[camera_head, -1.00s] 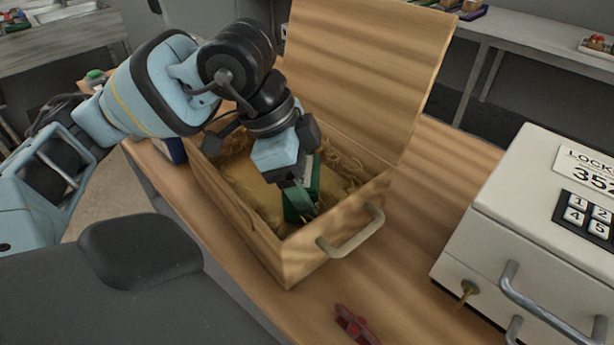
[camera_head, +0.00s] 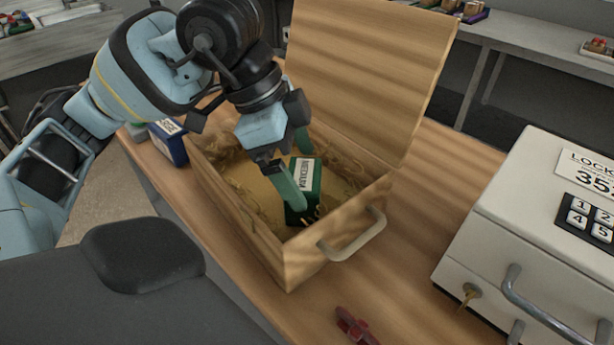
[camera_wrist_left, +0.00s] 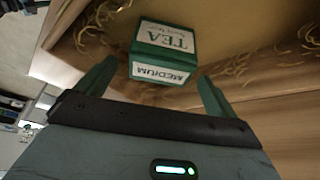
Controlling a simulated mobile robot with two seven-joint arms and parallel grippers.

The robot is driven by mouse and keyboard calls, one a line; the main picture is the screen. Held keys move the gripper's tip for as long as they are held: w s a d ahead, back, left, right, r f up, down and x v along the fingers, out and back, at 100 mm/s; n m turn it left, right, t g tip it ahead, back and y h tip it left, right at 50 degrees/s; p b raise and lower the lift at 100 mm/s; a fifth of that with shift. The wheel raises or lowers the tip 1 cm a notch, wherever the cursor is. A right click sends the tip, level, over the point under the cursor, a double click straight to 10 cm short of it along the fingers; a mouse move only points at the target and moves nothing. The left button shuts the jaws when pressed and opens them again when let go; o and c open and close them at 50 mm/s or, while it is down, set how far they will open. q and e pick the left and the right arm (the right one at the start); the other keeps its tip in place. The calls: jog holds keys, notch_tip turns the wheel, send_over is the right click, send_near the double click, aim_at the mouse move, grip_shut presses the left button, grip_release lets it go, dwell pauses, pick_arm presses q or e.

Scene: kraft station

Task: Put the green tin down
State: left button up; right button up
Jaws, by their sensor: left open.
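The green tin (camera_head: 305,190) stands inside the open wooden box (camera_head: 290,262), near its front right corner, on a bed of straw-like shavings. Its label reads MEDIUM. In the left wrist view the tin (camera_wrist_left: 163,52) shows TEA and MEDIUM labels and sits between and beyond the fingertips. My left gripper (camera_head: 296,160) is over the box, open, its fingers apart and just behind and left of the tin, one finger overlapping it in the head view. The tin's base is partly hidden by shavings. My right gripper is not in view.
The box lid (camera_head: 370,70) stands up at the back. A white lockbox (camera_head: 540,215) with a keypad and key is at the right. A small red object (camera_head: 352,326) lies on the table (camera_head: 425,240) in front. A blue tin (camera_head: 170,142) stands left of the box.

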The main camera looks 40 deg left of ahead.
pick_arm(q)
jog(key=v, duration=0.8)
jog(key=shift+s+a, duration=0.1)
